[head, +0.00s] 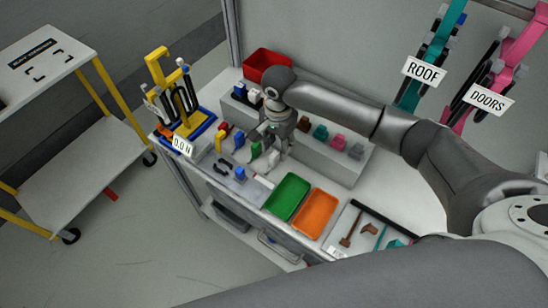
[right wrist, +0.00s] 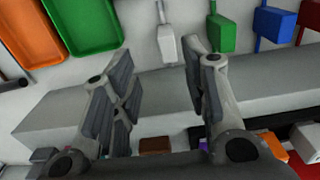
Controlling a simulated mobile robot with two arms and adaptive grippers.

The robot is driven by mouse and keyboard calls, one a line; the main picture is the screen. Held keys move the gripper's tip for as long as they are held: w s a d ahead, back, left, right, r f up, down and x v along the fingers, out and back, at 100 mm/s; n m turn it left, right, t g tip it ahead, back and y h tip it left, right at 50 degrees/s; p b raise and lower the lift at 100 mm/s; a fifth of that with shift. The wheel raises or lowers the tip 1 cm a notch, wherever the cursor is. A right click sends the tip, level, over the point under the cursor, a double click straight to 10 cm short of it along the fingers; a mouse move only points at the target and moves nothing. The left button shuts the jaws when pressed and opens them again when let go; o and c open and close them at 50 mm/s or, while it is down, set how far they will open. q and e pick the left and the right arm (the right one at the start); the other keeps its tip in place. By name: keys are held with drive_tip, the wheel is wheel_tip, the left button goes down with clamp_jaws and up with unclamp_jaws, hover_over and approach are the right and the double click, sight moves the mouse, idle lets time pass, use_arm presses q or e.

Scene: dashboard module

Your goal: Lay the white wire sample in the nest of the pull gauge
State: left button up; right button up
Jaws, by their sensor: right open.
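The white wire sample (right wrist: 167,46) shows in the right wrist view as a white block with a thin lead. It lies on the worktop beyond my right gripper (right wrist: 158,66), between the lines of its two spread fingers and apart from both. In the head view the right gripper (head: 268,138) is low over the worktop, pointing down by the white sample (head: 272,158). The right gripper is open and empty. A grey fixture with a blue block (head: 240,174) stands at the front edge; I cannot tell whether it is the pull gauge, and no nest is clear. The left gripper is out of view.
A green sample (right wrist: 222,32) and a blue sample (right wrist: 272,23) lie beside the white one. A grey step (head: 325,150) with several coloured connectors stands behind. Green (head: 287,197) and orange (head: 316,213) trays are to the right. A yellow stand (head: 160,70) is at the left.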

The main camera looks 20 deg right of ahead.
sight(274, 154)
drive_tip(key=shift+w+f, duration=0.1)
drive_tip(key=shift+f, duration=0.3)
drive_tip(key=f, duration=0.1)
drive_tip(key=f+p, duration=0.1)
drive_tip(key=f, duration=0.1)
drive_tip(key=a+f, duration=0.1)
drive_tip(key=shift+w+f, duration=0.2)
drive_tip(key=shift+f, duration=0.2)
drive_tip(key=shift+d, duration=0.1)
drive_tip(key=shift+c, duration=0.7)
drive_tip(key=c, duration=0.5)
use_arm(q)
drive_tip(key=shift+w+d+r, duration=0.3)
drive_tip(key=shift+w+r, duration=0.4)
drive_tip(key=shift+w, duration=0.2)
use_arm(e)
clamp_jaws()
